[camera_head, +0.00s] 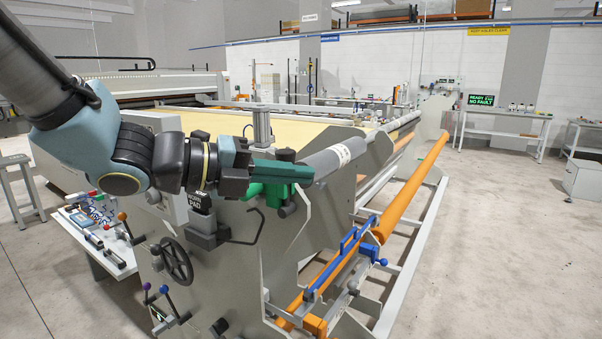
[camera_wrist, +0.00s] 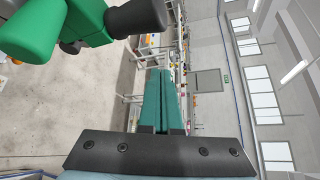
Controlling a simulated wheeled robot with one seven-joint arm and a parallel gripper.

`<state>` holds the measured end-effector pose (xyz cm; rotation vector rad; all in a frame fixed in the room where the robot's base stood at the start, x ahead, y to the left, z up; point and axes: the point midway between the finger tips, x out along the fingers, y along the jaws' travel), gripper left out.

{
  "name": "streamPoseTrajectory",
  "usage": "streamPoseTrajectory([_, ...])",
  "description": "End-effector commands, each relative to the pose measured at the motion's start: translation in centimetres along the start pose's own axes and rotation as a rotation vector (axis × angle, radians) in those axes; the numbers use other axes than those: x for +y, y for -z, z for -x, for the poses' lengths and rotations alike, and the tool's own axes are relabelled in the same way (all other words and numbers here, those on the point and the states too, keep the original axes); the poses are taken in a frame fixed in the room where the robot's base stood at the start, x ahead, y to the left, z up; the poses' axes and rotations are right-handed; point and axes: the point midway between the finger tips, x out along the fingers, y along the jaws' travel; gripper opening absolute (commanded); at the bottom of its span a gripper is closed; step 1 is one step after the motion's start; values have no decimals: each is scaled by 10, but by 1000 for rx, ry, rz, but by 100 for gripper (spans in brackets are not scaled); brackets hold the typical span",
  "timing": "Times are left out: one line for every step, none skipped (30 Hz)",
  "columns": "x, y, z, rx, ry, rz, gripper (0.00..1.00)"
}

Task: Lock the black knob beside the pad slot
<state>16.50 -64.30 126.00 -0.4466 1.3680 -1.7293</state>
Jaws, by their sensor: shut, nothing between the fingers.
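My gripper (camera_head: 308,173) is shut and empty, its two long green fingers together and pointing right over the near end of the machine. The fingers also show together in the wrist view (camera_wrist: 161,80). In the wrist view, a green part (camera_wrist: 32,28) with black round ends (camera_wrist: 138,18) is at upper left, apart from the fingers. A "WORN PAD" label (camera_head: 195,206) hangs above a grey holder (camera_head: 207,232). I cannot tell the slot clearly.
A black handwheel (camera_head: 176,262) and several ball-ended levers are on the near panel. A thin black hook (camera_head: 250,232) sticks out beside the holder. An orange roller (camera_head: 412,187) and blue bar (camera_head: 345,255) run along the right. Floor at right is clear.

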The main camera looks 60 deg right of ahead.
Motion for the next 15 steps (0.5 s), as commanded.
streamPoseTrajectory([5,-1,7,-6,-4,1,0])
streamPoseTrajectory([5,-1,11,-6,-4,1,0])
streamPoseTrajectory([6,0,15,-5,-3,0,0])
streamPoseTrajectory([7,0,19,-4,-4,1,0])
streamPoseTrajectory([8,0,23,-5,-4,1,0])
streamPoseTrajectory([9,1,28,-4,-3,1,0])
streamPoseTrajectory([10,1,32,-5,-3,0,0])
streamPoseTrajectory([11,0,37,-6,-4,0,0])
streamPoseTrajectory([12,1,43,-5,-4,0,0])
streamPoseTrajectory([13,1,48,-5,-4,0,0])
streamPoseTrajectory([14,1,53,-6,-4,1,0])
streamPoseTrajectory([15,2,59,-5,-4,1,0])
streamPoseTrajectory([16,2,64,-5,-4,1,0])
streamPoseTrajectory([17,2,68,-4,-4,1,0])
streamPoseTrajectory([18,2,73,-5,-3,1,0])
